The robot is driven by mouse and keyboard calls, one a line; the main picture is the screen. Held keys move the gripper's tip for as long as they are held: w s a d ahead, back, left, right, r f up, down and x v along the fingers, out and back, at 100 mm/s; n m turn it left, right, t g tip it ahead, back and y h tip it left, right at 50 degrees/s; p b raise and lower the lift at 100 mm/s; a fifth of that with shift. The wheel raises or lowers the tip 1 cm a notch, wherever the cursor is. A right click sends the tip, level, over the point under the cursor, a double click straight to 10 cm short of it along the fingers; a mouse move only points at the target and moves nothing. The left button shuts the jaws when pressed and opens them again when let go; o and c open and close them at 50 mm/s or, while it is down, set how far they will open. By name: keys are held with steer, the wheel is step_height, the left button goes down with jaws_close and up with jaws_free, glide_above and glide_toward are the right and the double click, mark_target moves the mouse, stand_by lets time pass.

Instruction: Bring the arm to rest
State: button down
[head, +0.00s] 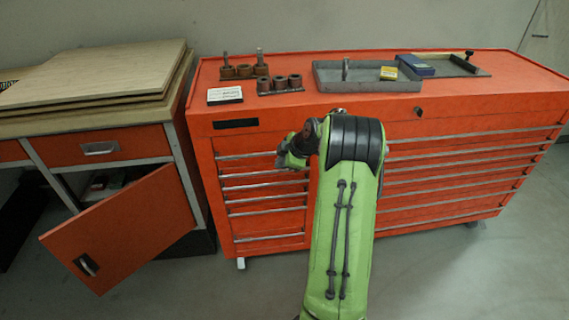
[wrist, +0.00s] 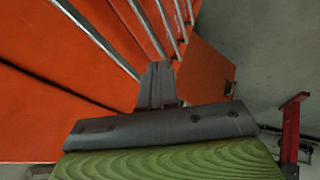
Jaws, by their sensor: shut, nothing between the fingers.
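My green arm reaches forward in the head view, bent at a black joint. My gripper (head: 285,160) is at its far end, pointing left in front of the orange drawer cabinet (head: 255,140), partly hidden by my own wrist. In the wrist view my gripper (wrist: 157,85) shows as grey fingers closed together with nothing between them. Orange drawer fronts with metal handles lie beyond the fingers. I cannot tell the exact gap between fingers and drawers.
On the cabinet top are a grey tray (head: 367,84), a blue box (head: 416,65), brown ring-like parts (head: 280,84) and a white card (head: 224,95). A workbench on the left has an open orange door (head: 120,230). Grey floor (head: 450,275) is clear at lower right.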

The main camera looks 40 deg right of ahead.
steer(key=p+v, duration=0.2)
steer(key=v, duration=0.6)
steer(key=shift+r, duration=0.25)
steer(key=shift+w+d, duration=0.1)
steer(key=s+a+r+m, duration=0.1)
steer(key=a+r, duration=0.2)
steer(key=a, duration=0.3)
steer(key=s+a+r+m+g, duration=0.1)
steer(key=a+r, duration=0.2)
steer(key=a, duration=0.4)
steer(key=s+a+r+m, duration=0.1)
steer(key=a+r, duration=0.2)
steer(key=a, duration=0.3)
steer(key=s+a+m, duration=0.6)
steer(key=s+a, duration=0.7)
steer(key=s, duration=0.5)
step_height(320, 180, up, 12)
steer(key=p, duration=1.2)
steer(key=shift+s+m+g+h+p, duration=0.3)
steer(key=shift+s+m+g+p, duration=0.05)
steer(key=shift+s+m+g, duration=0.05)
